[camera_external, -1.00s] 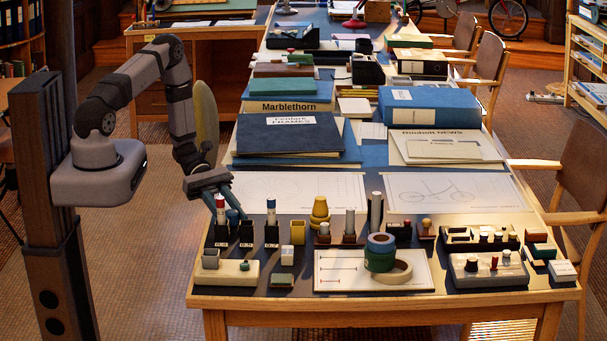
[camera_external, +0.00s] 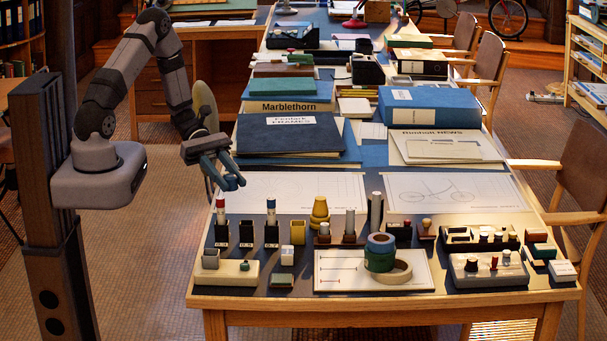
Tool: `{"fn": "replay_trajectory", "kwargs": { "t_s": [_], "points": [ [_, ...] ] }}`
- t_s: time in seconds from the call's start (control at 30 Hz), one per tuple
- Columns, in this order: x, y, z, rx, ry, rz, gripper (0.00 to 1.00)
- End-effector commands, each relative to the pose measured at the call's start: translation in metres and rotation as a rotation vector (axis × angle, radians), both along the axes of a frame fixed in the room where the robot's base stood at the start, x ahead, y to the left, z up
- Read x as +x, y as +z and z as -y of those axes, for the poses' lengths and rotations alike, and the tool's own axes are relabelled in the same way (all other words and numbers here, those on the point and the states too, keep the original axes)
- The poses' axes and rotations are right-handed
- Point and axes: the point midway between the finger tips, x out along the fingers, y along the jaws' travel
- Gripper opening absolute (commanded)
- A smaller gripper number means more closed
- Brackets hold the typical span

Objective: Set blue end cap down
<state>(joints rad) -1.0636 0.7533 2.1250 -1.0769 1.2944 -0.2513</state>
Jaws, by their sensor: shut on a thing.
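My gripper (camera_external: 232,182) is above the left edge of the front drafting table, raised over the pens and blocks. Its bluish fingers point down and to the right. They are shut on a small dark blue piece, apparently the blue end cap (camera_external: 229,183), which is mostly hidden by the fingers. Below stand black holders: the left one (camera_external: 222,236) has a red-topped white pen (camera_external: 220,211), the right one (camera_external: 271,236) a blue-topped white pen (camera_external: 271,211). The middle holder (camera_external: 246,234) shows no pen standing in it.
A cream tray (camera_external: 225,273) lies at the front left corner. A stack of dark blue folders (camera_external: 290,135) stands farther back.

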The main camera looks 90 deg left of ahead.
Motion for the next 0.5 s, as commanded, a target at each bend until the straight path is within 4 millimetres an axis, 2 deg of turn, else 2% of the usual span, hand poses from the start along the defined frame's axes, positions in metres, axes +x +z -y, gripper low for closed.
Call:
{"fn": "replay_trajectory", "kwargs": {
  "t_s": [0.27,0.37,0.5],
  "points": [
    [0.000,0.005,0.000,0.001,0.001,0.001,0.08],
    [0.001,0.013,-0.001,0.003,0.001,0.002,0.08],
    [0.000,0.033,-0.001,0.005,0.000,0.004,0.08]
  ]
}}
